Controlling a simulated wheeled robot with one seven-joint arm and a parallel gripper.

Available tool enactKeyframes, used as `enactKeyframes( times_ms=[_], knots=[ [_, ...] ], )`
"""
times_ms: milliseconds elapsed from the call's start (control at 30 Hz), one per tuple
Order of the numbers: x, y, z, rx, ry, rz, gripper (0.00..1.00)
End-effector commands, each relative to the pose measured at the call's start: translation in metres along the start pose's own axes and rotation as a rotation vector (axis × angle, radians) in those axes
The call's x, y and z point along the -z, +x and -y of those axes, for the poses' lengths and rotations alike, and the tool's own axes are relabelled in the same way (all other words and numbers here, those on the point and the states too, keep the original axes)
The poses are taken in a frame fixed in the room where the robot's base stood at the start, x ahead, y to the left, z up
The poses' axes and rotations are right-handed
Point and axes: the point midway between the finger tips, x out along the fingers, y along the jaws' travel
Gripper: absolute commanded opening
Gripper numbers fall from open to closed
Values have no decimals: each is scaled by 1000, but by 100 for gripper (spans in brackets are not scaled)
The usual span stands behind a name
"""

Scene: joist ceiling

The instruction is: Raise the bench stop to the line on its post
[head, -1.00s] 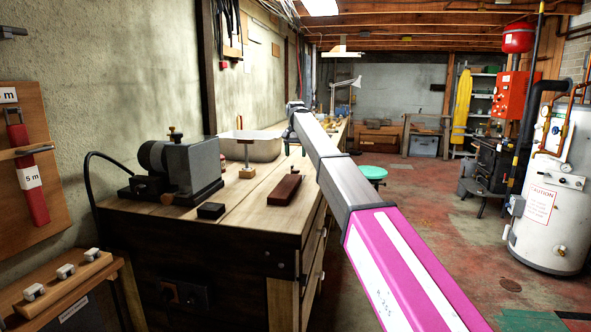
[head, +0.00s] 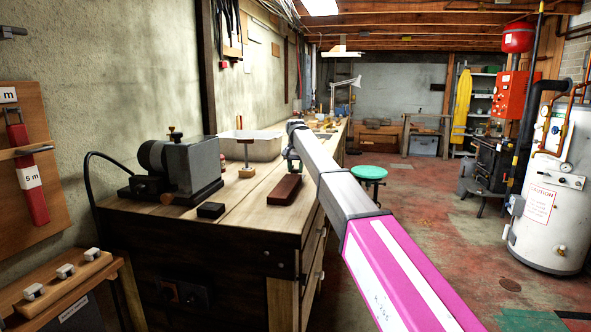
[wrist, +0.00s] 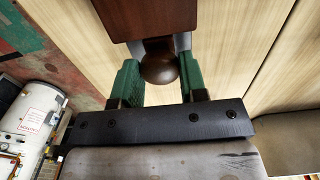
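A red-brown wooden block (head: 284,189) lies on the bench. In the wrist view the block (wrist: 153,14) fills the top middle, with a round dark brown knob (wrist: 160,66) at its near end. My gripper (wrist: 161,78) has its green fingers apart, one on each side of the knob; I cannot tell whether they touch it. In the head view my gripper (head: 293,162) is low over the block's far end. A small stand (head: 246,156) has a post with a red-brown crosspiece on a pale wooden base. I cannot tell which is the bench stop, and no line is visible.
A grey grinder (head: 180,163) and a small dark block (head: 211,210) are on the bench (head: 240,213), left of my gripper. A pale tray (head: 262,147) stands behind the stand. A green stool (head: 369,172) is right of the bench.

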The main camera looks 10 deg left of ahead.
Motion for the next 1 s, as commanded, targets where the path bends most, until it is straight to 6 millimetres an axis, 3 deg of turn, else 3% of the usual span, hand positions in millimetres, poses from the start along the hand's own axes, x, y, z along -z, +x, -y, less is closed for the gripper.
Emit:
enactKeyframes(
  times_ms=[300, 567, 600, 667, 1000],
  knots=[
    [1, -28, 0, 1, 1, 0, 0],
    [0, -30, 0, 0, 1, 1, 0],
    [0, -30, 0, 0, 1, 0, 46],
    [0, -30, 0, 0, 1, 0, 65],
    [0, -32, 0, 0, 1, 0, 65]
  ],
)
